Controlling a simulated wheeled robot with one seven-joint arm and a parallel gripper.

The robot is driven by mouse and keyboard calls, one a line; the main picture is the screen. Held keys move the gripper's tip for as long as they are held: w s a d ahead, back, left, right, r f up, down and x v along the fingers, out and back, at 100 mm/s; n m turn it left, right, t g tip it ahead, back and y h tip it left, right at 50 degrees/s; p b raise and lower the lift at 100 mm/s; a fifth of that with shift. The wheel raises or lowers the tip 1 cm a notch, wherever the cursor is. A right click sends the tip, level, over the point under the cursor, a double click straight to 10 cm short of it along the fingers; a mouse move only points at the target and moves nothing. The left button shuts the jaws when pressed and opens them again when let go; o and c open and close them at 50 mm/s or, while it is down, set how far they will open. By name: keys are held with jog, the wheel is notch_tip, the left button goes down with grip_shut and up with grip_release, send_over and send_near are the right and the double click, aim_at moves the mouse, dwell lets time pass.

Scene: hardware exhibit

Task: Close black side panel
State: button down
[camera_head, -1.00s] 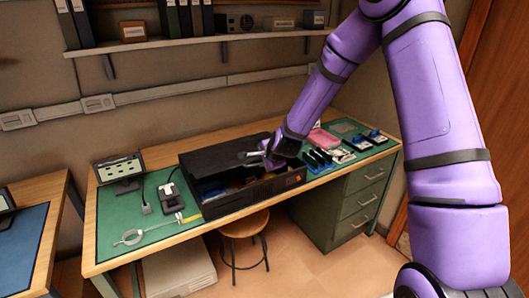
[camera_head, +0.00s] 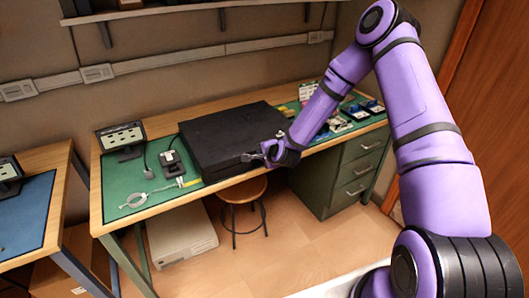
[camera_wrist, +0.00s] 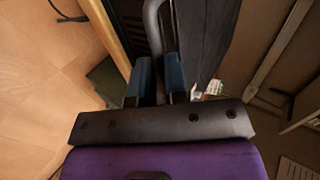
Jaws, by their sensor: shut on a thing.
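The black side panel (camera_head: 225,130) lies about flat over the computer case on the green mat, and the inside of the case is hidden. Whether its edge sits flush I cannot tell. My gripper (camera_head: 268,153) is at the panel's front edge, by its grey handle (camera_head: 250,157). In the wrist view, the two blue-grey fingers (camera_wrist: 161,80) are shut on the handle (camera_wrist: 153,25), with the dark panel (camera_wrist: 208,35) to its right.
The workbench mat (camera_head: 120,185) holds a small monitor (camera_head: 120,137) and a wrist strap (camera_head: 135,199) left of the case. Small parts (camera_head: 355,110) lie to the right. A stool (camera_head: 240,192) stands below, and a shelf (camera_head: 180,10) hangs above.

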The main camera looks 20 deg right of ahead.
jog(key=shift+s+d+f, duration=0.1)
jog(key=shift+s+f, duration=0.25)
jog(key=shift+f, duration=0.2)
jog(key=shift+s+d+f, duration=0.1)
jog(key=shift+s+f, duration=0.2)
jog(key=shift+f, duration=0.25)
jog(key=c, duration=1.2)
grip_release()
jog(key=shift+o, duration=0.3)
jog(key=shift+w+f+g, duration=0.1)
jog(key=shift+g, duration=0.2)
jog(key=shift+c, duration=0.3)
jog(key=v, duration=1.1)
jog(key=shift+w, duration=0.2)
jog(key=shift+a+r, duration=0.1)
jog(key=shift+r, duration=0.1)
